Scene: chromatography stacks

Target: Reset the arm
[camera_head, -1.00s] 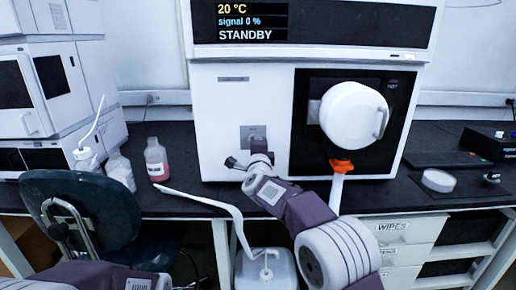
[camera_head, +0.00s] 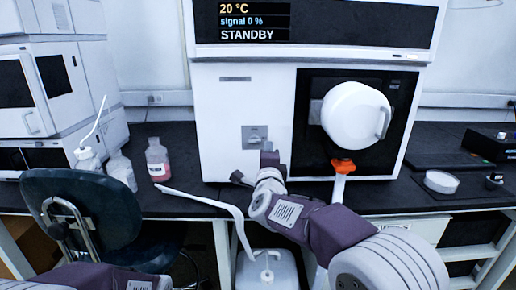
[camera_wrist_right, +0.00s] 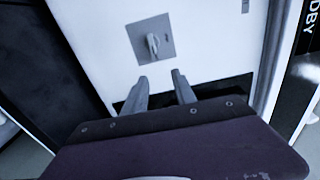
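My right gripper (camera_head: 253,167) is in front of the white instrument (camera_head: 235,105), just below a small grey switch plate (camera_head: 254,137) on its front. In the right wrist view the two fingers of this gripper (camera_wrist_right: 161,88) are apart with nothing between them. The switch plate (camera_wrist_right: 151,40) with its small lever shows beyond the fingertips, clear of them. My right arm comes in from the lower right. Part of my left arm shows at the bottom left, but its gripper is out of view.
The instrument has a round white door (camera_head: 356,116) with an orange fitting (camera_head: 343,166) below it. A pink bottle (camera_head: 157,160) and clear bottles stand on the dark bench. A chair (camera_head: 85,215) is at left. A translucent jug (camera_head: 268,272) with a white tube stands below the bench.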

